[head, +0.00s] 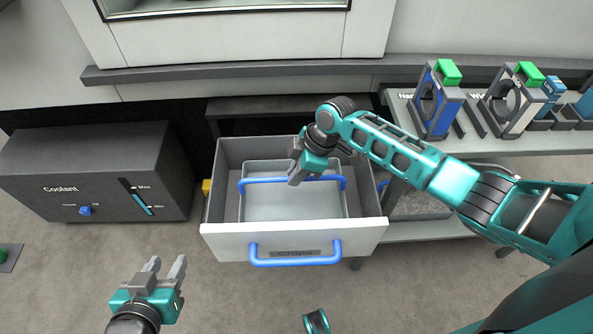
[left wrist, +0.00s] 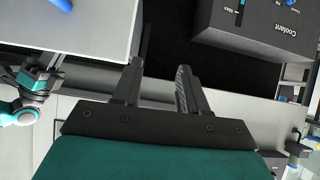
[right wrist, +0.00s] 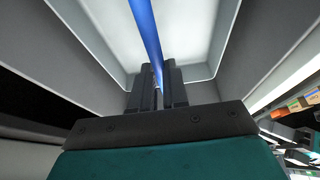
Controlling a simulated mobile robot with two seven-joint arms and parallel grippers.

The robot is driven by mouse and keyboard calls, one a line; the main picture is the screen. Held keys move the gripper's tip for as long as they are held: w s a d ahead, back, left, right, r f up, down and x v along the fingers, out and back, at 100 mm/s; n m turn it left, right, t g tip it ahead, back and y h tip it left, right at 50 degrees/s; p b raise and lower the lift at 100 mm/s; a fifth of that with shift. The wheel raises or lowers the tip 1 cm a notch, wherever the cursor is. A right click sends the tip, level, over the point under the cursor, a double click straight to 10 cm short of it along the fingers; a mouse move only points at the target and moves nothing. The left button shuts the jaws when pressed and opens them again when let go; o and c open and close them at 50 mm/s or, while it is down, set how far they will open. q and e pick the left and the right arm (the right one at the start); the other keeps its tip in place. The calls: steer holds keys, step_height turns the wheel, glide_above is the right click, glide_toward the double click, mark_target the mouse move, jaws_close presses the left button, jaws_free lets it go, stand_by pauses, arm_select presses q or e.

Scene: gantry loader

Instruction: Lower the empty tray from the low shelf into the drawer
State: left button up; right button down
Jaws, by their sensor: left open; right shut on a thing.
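The empty grey tray (head: 295,206) sits within the walls of the open drawer (head: 222,245), which has a white front, a blue handle and a label that seems to read Chips. I cannot tell if the tray rests on the drawer floor. My right gripper (head: 297,180) is shut on the tray's blue bar handle (head: 258,182). In the right wrist view the bar (right wrist: 145,25) runs between the fingers, with the pale tray interior (right wrist: 195,25) behind. My left gripper (head: 166,265) is open and empty, low in front of the drawer's left side.
A dark coolant box (head: 90,168) stands left of the drawer. On the right is a shelf unit with upright blue and grey holders (head: 437,105) on top and a low shelf (head: 430,230) below. A grey ledge (head: 240,70) runs behind the drawer. Floor in front is mostly clear.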

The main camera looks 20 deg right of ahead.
arm_select(q)
steer(key=shift+s+f, duration=0.1)
steer(key=shift+f, duration=0.05)
arm_select(e)
steer(key=shift+f, duration=0.25)
arm_select(q)
steer(key=shift+s+f, duration=0.25)
steer(key=shift+f, duration=0.25)
steer(key=shift+b, duration=0.35)
arm_select(e)
steer(key=shift+f, duration=0.3)
steer(key=c, duration=1.2)
jaws_free()
steer(key=shift+c, duration=0.2)
arm_select(q)
steer(key=shift+w+r, duration=0.3)
steer(key=shift+w, duration=0.05)
arm_select(e)
steer(key=shift+o, duration=0.9)
steer(key=shift+f, duration=0.1)
